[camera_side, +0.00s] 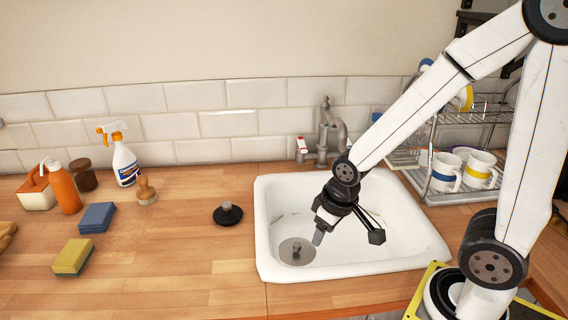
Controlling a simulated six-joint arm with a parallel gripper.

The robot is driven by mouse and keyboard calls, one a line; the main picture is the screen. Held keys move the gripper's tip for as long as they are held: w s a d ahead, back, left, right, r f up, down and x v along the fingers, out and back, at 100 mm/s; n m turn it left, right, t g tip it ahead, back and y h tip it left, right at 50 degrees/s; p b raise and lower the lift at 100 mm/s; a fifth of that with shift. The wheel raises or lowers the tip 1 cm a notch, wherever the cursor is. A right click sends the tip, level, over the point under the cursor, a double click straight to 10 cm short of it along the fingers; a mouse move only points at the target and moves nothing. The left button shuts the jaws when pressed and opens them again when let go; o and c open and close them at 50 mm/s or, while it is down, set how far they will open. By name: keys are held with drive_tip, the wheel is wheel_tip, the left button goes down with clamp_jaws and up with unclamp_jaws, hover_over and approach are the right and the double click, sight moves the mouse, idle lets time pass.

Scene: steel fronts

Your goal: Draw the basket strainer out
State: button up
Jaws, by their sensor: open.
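The basket strainer (297,253) is a round grey metal piece with a short upright knob, seated at the drain on the left of the white sink's floor. My gripper (318,237) is inside the sink, above and slightly to the right of the strainer's knob. It is open and appears empty. The narrow fingertip area is small, so I cannot tell whether it touches the knob, but a gap seems to show between them. The white sink (262,225) is set into the wooden counter.
A black plug (228,214) lies on the counter left of the sink. A tap (328,135) stands behind it. A dish rack (450,185) with mugs stands at the right. Sponges (97,217), an orange bottle (63,188) and a spray bottle (124,162) stand at the left.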

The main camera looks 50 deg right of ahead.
drive_tip(key=shift+c, duration=0.2)
drive_tip(key=n+g, duration=0.1)
drive_tip(key=n, duration=0.3)
hover_over(298, 244)
drive_tip(key=shift+y, duration=0.3)
drive_tip(key=f, duration=1.9)
drive_tip(key=shift+s+f, duration=0.1)
drive_tip(key=shift+s, duration=0.25)
drive_tip(key=shift+d+f+n, duration=0.15)
drive_tip(key=shift+f+n, duration=0.15)
drive_tip(key=shift+f, duration=0.1)
drive_tip(key=shift+f, duration=0.15)
drive_tip(key=shift+w+f, duration=0.15)
drive_tip(key=shift+f, duration=1.05)
drive_tip(key=shift+w+f, duration=0.2)
drive_tip(key=shift+f, duration=1.05)
drive_tip(key=shift+w+f, duration=0.15)
drive_tip(key=shift+f, duration=1.05)
